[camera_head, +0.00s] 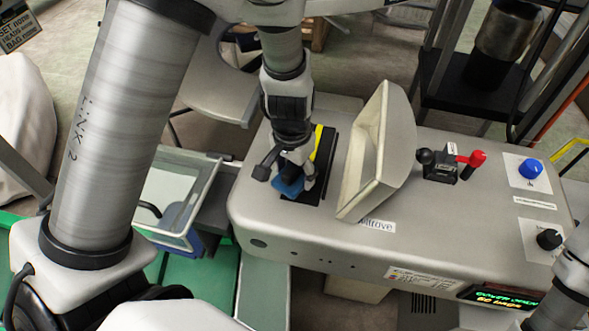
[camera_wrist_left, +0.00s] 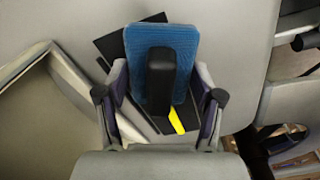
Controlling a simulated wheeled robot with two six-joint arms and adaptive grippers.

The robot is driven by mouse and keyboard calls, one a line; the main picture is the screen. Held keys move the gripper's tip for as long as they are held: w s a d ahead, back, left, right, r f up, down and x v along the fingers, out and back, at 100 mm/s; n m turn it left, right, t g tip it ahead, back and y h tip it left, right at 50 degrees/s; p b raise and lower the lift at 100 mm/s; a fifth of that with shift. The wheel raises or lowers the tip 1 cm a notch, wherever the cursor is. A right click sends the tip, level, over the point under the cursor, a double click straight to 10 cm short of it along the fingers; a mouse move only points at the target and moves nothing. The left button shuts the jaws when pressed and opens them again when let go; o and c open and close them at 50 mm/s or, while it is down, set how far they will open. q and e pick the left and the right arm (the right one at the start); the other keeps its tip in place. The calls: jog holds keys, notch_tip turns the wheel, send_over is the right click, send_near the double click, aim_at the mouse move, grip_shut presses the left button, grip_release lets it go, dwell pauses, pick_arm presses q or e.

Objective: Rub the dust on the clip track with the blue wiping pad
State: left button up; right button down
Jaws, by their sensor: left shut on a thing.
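The blue wiping pad (camera_head: 289,187) is in my left gripper (camera_head: 297,172), over the near end of the black clip track (camera_head: 327,152) on the grey machine. In the left wrist view the pad (camera_wrist_left: 188,48) shows its blue face and black grip, with the left gripper's fingers (camera_wrist_left: 160,100) closed on either side. The dark track (camera_wrist_left: 112,43) lies partly hidden behind the pad, with a yellow strip (camera_wrist_left: 176,120) beside it. I cannot tell whether the pad touches the track. No dust can be made out. My right gripper is out of view.
A raised pale cover (camera_head: 377,150) stands just right of the track. Farther right are a red-handled lever (camera_head: 470,160), a blue knob (camera_head: 531,169) and a black knob (camera_head: 549,239). A clear-walled bin (camera_head: 180,200) stands left of the machine.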

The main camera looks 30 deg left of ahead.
pick_arm(q)
jog(key=shift+f+b, duration=0.4)
jog(key=shift+f, duration=0.05)
